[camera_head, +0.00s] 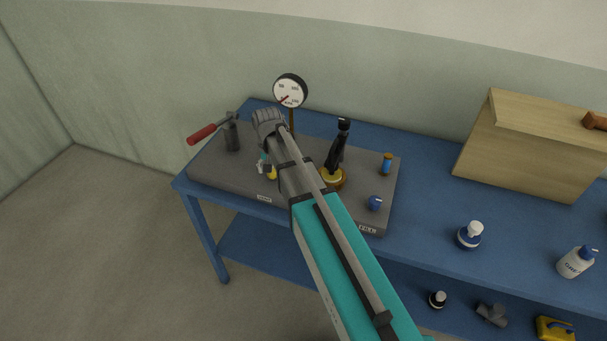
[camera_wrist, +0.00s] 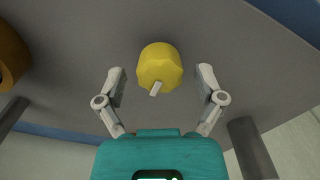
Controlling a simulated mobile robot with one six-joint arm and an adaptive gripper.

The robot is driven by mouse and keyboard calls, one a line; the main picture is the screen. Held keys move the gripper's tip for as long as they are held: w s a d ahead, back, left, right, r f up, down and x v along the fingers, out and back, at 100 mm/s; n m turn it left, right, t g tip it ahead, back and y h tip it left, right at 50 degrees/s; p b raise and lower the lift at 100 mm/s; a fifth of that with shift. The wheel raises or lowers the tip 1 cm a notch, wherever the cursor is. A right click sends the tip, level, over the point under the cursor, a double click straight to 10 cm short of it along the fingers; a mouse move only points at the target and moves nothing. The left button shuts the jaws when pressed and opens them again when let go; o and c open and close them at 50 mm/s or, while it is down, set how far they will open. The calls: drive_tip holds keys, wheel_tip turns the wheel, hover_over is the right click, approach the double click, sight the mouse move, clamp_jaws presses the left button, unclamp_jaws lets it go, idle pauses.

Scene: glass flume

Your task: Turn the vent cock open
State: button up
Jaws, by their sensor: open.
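The yellow knob (camera_wrist: 160,62), which looks like the vent cock, is on the grey base plate. It has a faceted rim and a short pale pointer (camera_wrist: 155,89) at its lower edge in the wrist view. In the head view, the yellow knob (camera_head: 271,174) shows only partly, beside my arm. My gripper (camera_wrist: 161,72) is open, its two fingers on either side of the knob with a gap on each side; I see no contact. In the head view my gripper (camera_head: 264,167) is mostly hidden by my wrist.
The plate (camera_head: 215,165) lies on a blue bench. A red-handled lever (camera_head: 202,134) is left, a gauge (camera_head: 290,91) behind, and a black lever (camera_head: 336,150) on a brass collar right. A blue knob (camera_head: 374,203) and wooden case (camera_head: 528,150) are further right.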

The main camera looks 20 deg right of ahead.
drive_tip(key=m, duration=0.7)
drive_tip(key=shift+d, duration=0.1)
wheel_tip(320, 180, up, 14)
drive_tip(key=p, duration=1.4)
drive_tip(key=s+d+f+n+b, duration=0.1)
drive_tip(key=s+n, duration=0.3)
drive_tip(key=s, duration=0.4)
drive_tip(key=s+d+n, duration=0.4)
drive_tip(key=s+n, duration=0.1)
drive_tip(key=s, duration=0.3)
drive_tip(key=shift+s+d+f+n+b, duration=0.15)
drive_tip(key=shift+s+f+n+b, duration=0.15)
drive_tip(key=shift+s+f+b, duration=0.1)
idle(0.8)
